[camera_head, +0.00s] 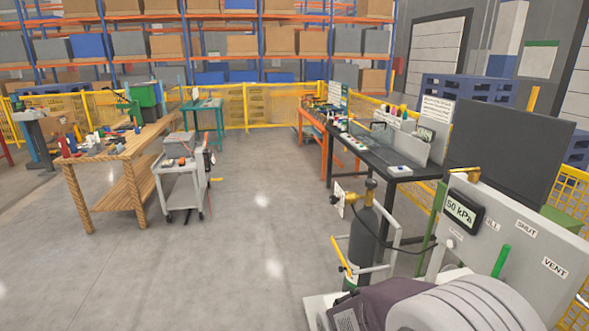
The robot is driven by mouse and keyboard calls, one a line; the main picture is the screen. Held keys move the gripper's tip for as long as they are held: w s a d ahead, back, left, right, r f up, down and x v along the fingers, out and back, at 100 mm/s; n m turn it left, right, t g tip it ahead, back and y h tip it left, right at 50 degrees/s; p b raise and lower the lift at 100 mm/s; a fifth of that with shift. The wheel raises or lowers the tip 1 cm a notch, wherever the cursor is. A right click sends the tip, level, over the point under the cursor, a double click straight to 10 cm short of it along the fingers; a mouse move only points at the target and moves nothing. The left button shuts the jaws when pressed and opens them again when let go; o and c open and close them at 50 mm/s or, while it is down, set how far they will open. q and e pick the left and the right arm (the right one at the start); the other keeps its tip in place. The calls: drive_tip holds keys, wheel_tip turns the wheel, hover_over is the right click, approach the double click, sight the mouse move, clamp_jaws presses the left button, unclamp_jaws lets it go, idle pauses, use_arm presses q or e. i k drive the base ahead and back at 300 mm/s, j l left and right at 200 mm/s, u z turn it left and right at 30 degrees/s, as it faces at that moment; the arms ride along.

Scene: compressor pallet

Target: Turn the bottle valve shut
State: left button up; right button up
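A dark grey gas bottle (362,242) stands upright at the lower right, in a light metal frame. A brass valve (370,187) sits on its top, with a yellow and white part at its left side. A dark hose (383,236) runs from the bottle's top toward the panel. The grey panel (545,245) has a display reading 50 kPa (463,211), labels for SHUT and VENT, a partly hidden label, and a green lever (501,261). I cannot tell whether the bottle valve is open or shut. Neither of my grippers is in view.
A purple-grey machine with pale ribs (455,308) fills the bottom right before the panel. A black bench (390,160) is behind, a grey cart (183,180) and wooden table (120,150) left. The middle floor is clear.

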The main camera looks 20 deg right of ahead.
sight(371, 183)
drive_tip(key=i+z, duration=0.2)
drive_tip(key=i, duration=0.25)
drive_tip(key=i+j+z, duration=0.25)
drive_tip(key=i, duration=0.15)
drive_tip(key=i+j+z, duration=0.2)
drive_tip(key=i, duration=0.25)
drive_tip(key=i+j+z, duration=0.25)
drive_tip(key=i, duration=0.15)
